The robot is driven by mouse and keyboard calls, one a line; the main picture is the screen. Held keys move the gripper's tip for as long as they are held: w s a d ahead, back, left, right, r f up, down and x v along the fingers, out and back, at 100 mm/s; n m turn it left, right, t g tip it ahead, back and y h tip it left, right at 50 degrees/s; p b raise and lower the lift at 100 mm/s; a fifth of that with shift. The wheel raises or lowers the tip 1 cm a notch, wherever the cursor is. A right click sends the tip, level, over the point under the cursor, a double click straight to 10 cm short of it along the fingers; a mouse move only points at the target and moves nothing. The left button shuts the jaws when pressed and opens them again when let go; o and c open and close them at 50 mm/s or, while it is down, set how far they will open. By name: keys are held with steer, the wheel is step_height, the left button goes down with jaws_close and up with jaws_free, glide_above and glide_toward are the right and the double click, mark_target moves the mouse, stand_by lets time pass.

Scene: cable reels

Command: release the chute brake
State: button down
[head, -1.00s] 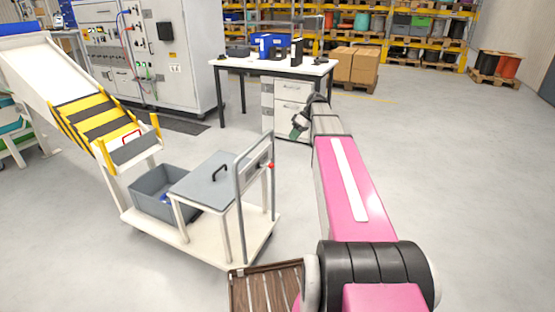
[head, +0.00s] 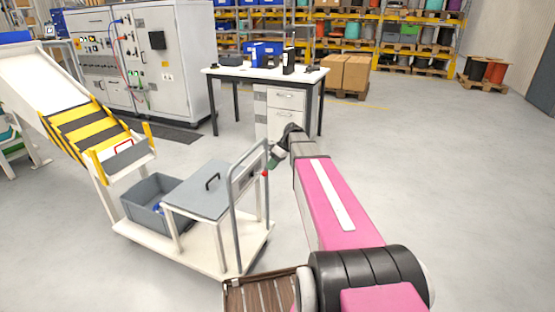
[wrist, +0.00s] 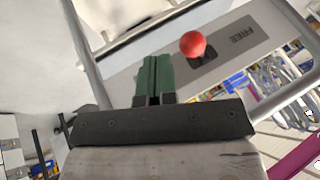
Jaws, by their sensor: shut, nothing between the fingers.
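A red ball knob (wrist: 193,44) sits on a dark stub on a grey plate (wrist: 222,50) marked "FREE" in the wrist view. In the head view the red knob (head: 265,173) shows small at the upright handle frame of the trolley (head: 205,250). My gripper (wrist: 154,60) has green fingers closed together, with nothing between them. Its tips are just left of the knob in the wrist view and appear apart from it. In the head view my gripper (head: 274,158) is beside the handle frame, close to the knob. Any other marking on the plate is not readable.
The trolley carries a grey bin (head: 150,203) and a grey lidded top (head: 205,188). A chute (head: 45,85) with a yellow-black striped end stands left. A white table (head: 265,73) with drawers stands behind. Open floor lies to the right.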

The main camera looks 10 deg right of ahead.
steer(key=shift+s+a+f, duration=0.15)
steer(key=shift+s+a, duration=0.35)
steer(key=shift+s, duration=0.05)
